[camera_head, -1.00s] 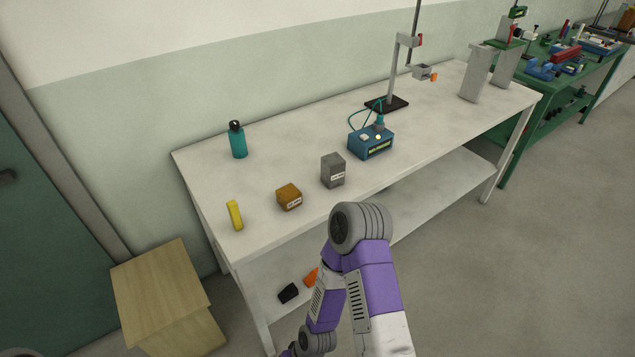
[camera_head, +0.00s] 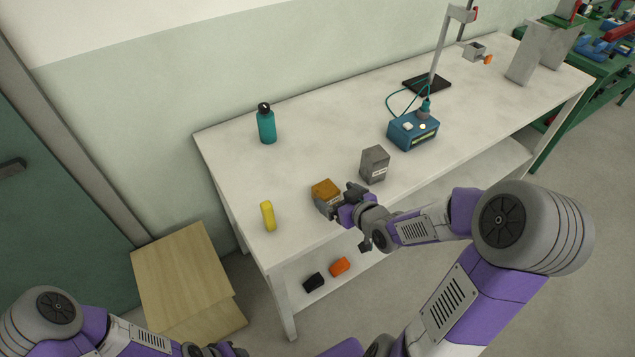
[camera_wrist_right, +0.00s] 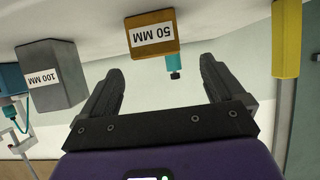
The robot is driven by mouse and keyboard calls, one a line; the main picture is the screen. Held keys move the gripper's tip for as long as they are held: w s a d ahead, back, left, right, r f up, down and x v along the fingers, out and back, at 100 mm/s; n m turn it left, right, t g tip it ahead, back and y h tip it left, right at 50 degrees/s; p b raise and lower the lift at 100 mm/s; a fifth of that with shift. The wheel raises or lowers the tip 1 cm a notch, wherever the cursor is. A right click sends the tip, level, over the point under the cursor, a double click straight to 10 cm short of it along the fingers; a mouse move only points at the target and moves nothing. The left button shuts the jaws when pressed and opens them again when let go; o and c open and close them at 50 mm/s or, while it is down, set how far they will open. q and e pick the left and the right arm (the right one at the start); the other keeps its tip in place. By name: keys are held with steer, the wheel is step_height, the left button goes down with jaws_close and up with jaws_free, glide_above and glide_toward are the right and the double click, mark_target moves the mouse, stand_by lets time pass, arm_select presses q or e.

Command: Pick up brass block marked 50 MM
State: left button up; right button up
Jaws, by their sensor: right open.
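The brass block (camera_head: 325,188) marked 50 MM stands on the white table near its front edge. In the right wrist view the brass block (camera_wrist_right: 152,34) appears upside down, its white label facing me, ahead of and between the fingers. My right gripper (camera_head: 341,204) is at the block's front right side in the head view, partly covering it. In the right wrist view my right gripper (camera_wrist_right: 162,70) is open, with nothing between its fingers.
A grey block (camera_head: 374,165) marked 100 MM stands right of the brass block, a yellow object (camera_head: 268,216) left. A teal bottle (camera_head: 266,125) and blue device (camera_head: 413,130) stand farther back. Black (camera_head: 313,282) and orange (camera_head: 340,267) items lie on the lower shelf.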

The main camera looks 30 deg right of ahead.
mark_target(327, 189)
steer(key=shift+w+f+b, duration=0.5)
steer(key=shift+w+f, duration=0.05)
steer(key=shift+w, duration=0.1)
steer(key=b+x, duration=0.2)
steer(key=x, duration=0.2)
steer(key=shift+w+f, duration=0.15)
steer(key=shift+f, duration=0.1)
steer(key=shift+w+b, duration=0.35)
jaws_close()
steer(key=shift+r, duration=0.2)
